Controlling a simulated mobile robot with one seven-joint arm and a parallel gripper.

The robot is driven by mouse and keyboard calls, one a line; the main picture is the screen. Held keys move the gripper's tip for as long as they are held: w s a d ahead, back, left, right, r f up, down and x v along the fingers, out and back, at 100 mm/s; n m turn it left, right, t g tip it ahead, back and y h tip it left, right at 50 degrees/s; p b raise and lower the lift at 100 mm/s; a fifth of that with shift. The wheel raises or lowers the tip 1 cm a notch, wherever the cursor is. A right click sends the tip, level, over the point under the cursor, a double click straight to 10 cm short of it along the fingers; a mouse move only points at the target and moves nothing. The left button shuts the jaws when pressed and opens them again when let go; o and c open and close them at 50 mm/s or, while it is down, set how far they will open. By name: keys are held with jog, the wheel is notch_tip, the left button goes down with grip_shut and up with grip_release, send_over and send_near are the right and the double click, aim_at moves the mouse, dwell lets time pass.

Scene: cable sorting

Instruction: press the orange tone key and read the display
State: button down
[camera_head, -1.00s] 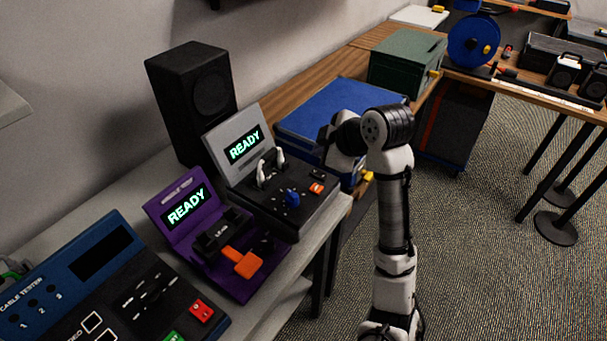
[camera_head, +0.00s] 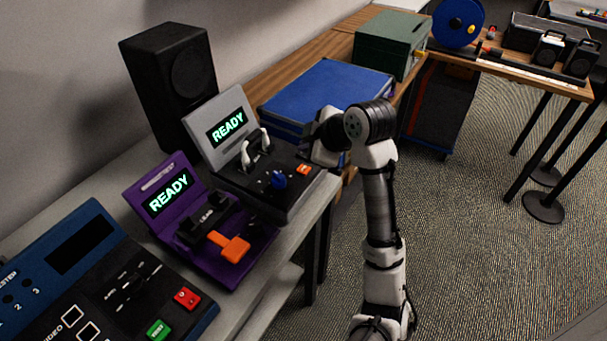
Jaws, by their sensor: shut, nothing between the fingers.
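A purple device (camera_head: 187,238) on the bench has a large orange key (camera_head: 230,248) at its front and a lit display (camera_head: 168,194) reading READY. Behind it a grey and black device (camera_head: 285,200) has a small orange button (camera_head: 303,169), a blue knob and two white upright parts. Its display (camera_head: 227,127) also reads READY. Lettering on either orange part is too small to read, so I cannot tell which is the tone key. My arm stands to the right of both devices, its bent upper part close to the grey device's right side.
A blue cable tester (camera_head: 55,255) with a dark screen and red and green buttons is at front left. A black speaker (camera_head: 170,75) stands against the wall. A blue box (camera_head: 325,88) and green box (camera_head: 390,42) lie beyond. Open floor is right of my arm.

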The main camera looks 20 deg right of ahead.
aim_at(307, 171)
jog(key=shift+f+b, duration=1.15)
jog(key=shift+f, duration=0.75)
dwell(0.4)
jog(key=shift+f+b, duration=0.4)
jog(key=shift+b, duration=0.05)
jog(key=shift+f+b, duration=0.35)
jog(key=shift+f, duration=0.05)
dwell(0.4)
jog(key=shift+r, duration=0.15)
dwell(0.3)
jog(key=shift+r+p, duration=0.6)
jog(key=shift+r, duration=0.1)
jog(key=shift+r, duration=0.1)
notch_tip(307, 171, up, 5)
jog(key=p, duration=0.3)
jog(key=shift+p, duration=0.35)
